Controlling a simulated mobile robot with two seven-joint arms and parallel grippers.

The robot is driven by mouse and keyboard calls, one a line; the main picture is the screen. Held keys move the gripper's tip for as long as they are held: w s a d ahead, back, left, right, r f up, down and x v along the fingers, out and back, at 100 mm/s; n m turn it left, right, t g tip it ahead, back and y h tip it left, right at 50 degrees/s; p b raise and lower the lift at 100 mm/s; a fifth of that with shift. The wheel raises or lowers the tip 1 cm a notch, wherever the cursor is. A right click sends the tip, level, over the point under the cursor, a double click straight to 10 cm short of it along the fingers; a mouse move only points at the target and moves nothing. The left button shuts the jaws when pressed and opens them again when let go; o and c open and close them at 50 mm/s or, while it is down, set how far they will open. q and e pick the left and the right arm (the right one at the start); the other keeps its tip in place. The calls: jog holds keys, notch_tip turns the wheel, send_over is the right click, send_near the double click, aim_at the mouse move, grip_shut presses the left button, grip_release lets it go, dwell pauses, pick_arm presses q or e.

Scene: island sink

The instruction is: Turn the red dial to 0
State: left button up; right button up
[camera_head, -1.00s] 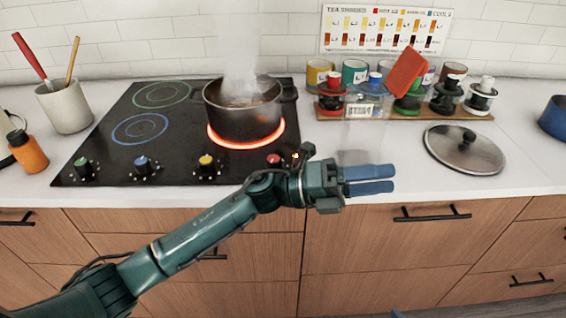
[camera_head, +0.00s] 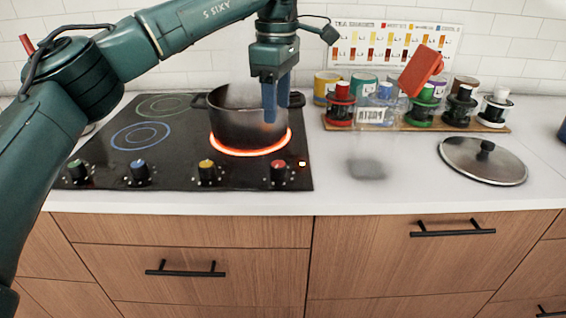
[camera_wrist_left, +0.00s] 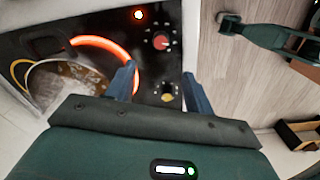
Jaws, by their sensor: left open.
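The red dial (camera_head: 278,171) is at the front right corner of the black cooktop (camera_head: 110,176), right of the yellow dial (camera_head: 207,172). It also shows in the left wrist view (camera_wrist_left: 160,42), beyond the fingertips; its setting is too small to read. My left gripper (camera_head: 276,112) is open and empty, pointing down, with its fingers in front of the pot in the head view. In the left wrist view my left gripper (camera_wrist_left: 159,74) has its fingers spread, apart from the red dial. A dark green arm, likely my right one, shows at the upper right there, its gripper unclear.
The pot (camera_head: 238,126) stands on a glowing red burner ring. A lid (camera_head: 482,160) lies on the counter at the right. A red tilted object (camera_head: 421,70) shows above a rack of jars (camera_head: 455,123). The counter between cooktop and lid is clear.

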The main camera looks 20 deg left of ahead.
aim_at(279, 164)
pick_arm(q)
notch_tip(279, 164, down, 13)
jog(key=shift+d+r+b, duration=0.1)
jog(key=shift+b, duration=0.35)
pick_arm(e)
jog(key=shift+d+r, duration=0.2)
jog(key=shift+d, duration=0.05)
pick_arm(q)
jog(key=c, duration=1)
pick_arm(e)
jog(key=shift+a+f, duration=0.1)
jog(key=shift+f, duration=0.1)
